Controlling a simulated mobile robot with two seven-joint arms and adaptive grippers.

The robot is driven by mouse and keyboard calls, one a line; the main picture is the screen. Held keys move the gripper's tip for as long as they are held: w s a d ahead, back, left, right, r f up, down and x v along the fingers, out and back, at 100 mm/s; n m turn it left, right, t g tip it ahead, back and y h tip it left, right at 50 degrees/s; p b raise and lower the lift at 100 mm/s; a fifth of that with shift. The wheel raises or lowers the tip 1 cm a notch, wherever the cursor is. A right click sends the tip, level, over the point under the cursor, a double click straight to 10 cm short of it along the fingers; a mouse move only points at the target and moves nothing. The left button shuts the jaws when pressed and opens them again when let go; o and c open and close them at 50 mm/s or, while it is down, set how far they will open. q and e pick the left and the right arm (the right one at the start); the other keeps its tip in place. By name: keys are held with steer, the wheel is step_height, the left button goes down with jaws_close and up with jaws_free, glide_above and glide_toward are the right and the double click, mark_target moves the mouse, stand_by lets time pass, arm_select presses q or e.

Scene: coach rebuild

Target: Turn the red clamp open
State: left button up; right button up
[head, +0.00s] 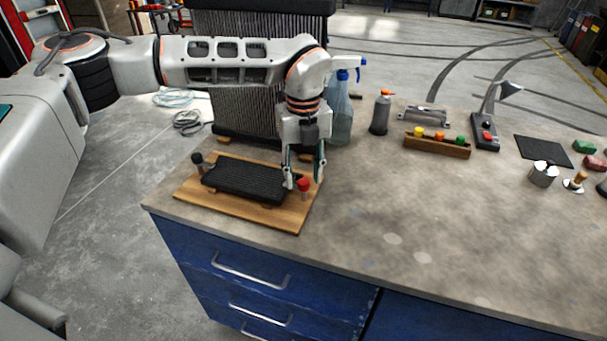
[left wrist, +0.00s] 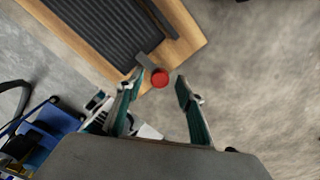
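The red clamp (head: 303,185) stands at the right end of a ribbed black panel (head: 245,180) on a wooden board (head: 285,216). In the left wrist view the clamp's round red top (left wrist: 160,78) lies just ahead of the fingertips, between their lines, with a grey arm reaching toward the panel. My left gripper (head: 304,183) points down over the board's right end, its fingers apart; it also shows open in the left wrist view (left wrist: 160,88). I cannot tell whether a finger touches the clamp. A dark clamp (head: 197,160) stands at the panel's left end. My right gripper is not in view.
A blue-topped spray bottle (head: 340,110) and a grey bottle (head: 380,112) stand behind the board. Further right are a wooden block with coloured knobs (head: 437,147), a lamp (head: 487,130) and a metal cup (head: 542,175). The bench's middle front (head: 400,220) is clear.

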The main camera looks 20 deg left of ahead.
arm_select(q)
steer(key=shift+f, duration=0.4)
jaws_close()
